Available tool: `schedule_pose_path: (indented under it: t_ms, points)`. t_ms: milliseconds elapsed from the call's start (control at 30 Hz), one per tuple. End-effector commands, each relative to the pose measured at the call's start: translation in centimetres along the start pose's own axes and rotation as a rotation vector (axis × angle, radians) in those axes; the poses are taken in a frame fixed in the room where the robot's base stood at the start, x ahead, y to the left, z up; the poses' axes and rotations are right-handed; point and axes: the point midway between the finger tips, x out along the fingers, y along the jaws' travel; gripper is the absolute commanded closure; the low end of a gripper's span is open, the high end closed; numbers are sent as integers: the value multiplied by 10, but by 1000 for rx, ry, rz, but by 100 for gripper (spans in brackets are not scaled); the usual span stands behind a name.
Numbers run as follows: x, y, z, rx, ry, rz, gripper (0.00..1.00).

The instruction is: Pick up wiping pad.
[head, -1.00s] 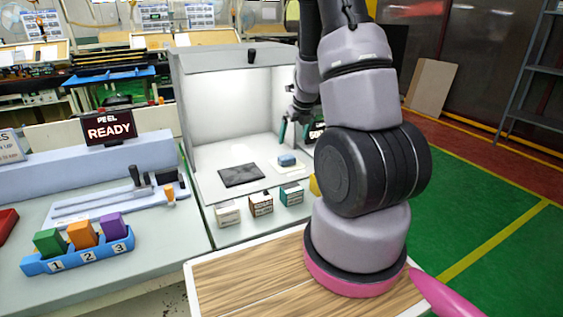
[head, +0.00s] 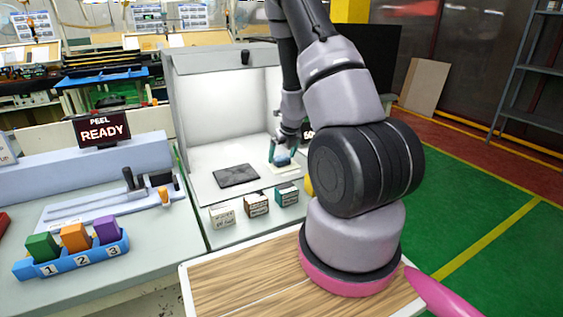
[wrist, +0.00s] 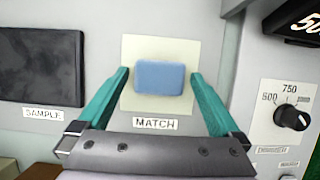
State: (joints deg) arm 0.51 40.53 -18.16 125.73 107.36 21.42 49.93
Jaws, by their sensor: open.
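The wiping pad is a small blue block (wrist: 159,78) lying on a pale square (wrist: 131,104) above the label MATCH. In the wrist view it sits between the two teal fingertips of my gripper (wrist: 158,82). The fingers stand open, with a gap on each side of the pad. In the head view my gripper (head: 279,153) reaches down into the white booth, with its fingers around the pad (head: 283,161). How high the fingertips are above the surface is hard to tell.
A dark SAMPLE panel (wrist: 40,68) lies left of the pad. A knob (wrist: 292,117) marked with numbers is at the right. Three small boxes (head: 256,204) stand along the booth's front. A blue holder (head: 72,262) with coloured blocks is farther left.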

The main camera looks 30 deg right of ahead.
Motion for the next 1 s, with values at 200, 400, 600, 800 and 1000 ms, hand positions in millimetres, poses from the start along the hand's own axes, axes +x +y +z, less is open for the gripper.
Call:
schedule_pose_path:
  t_ms: [200, 400, 600, 800, 1000]
  points:
    - [0, 0, 0, 0, 0, 0, 19]
    - [0, 0, 0, 0, 0, 0, 73]
    - [-1, 0, 0, 1, 0, 0, 73]
    - [-12, 0, 5, 1, -2, 2, 73]
    - [-38, 0, 16, 1, -4, 2, 73]
